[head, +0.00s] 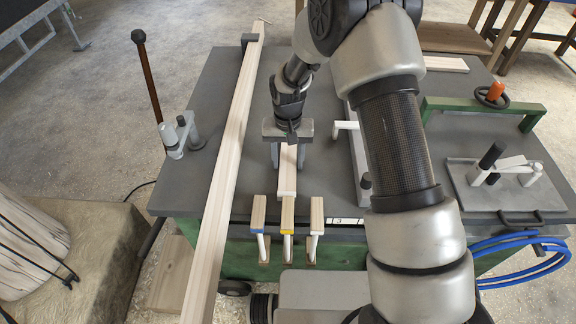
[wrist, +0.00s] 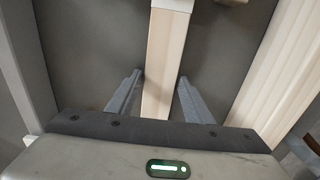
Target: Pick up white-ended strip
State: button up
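The white-ended strip (head: 287,180) is a pale wooden strip lying on the dark grey bench top. Its white end (head: 287,193) points toward the front edge. In the wrist view the strip (wrist: 163,55) runs up the middle, with the white end at the top edge. My gripper (head: 288,162) is over the strip, pointing down. In the wrist view its two fingers (wrist: 160,78) are apart, one on each side of the strip, with a gap on both sides. The far part of the strip is hidden by my gripper.
A long pale plank (head: 230,140) crosses the bench to the left. Small wooden pieces with blue (head: 258,212), yellow (head: 288,212) and white (head: 317,212) marks are at the front edge.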

jog(key=c, duration=0.7)
jog(key=shift+r, duration=0.15)
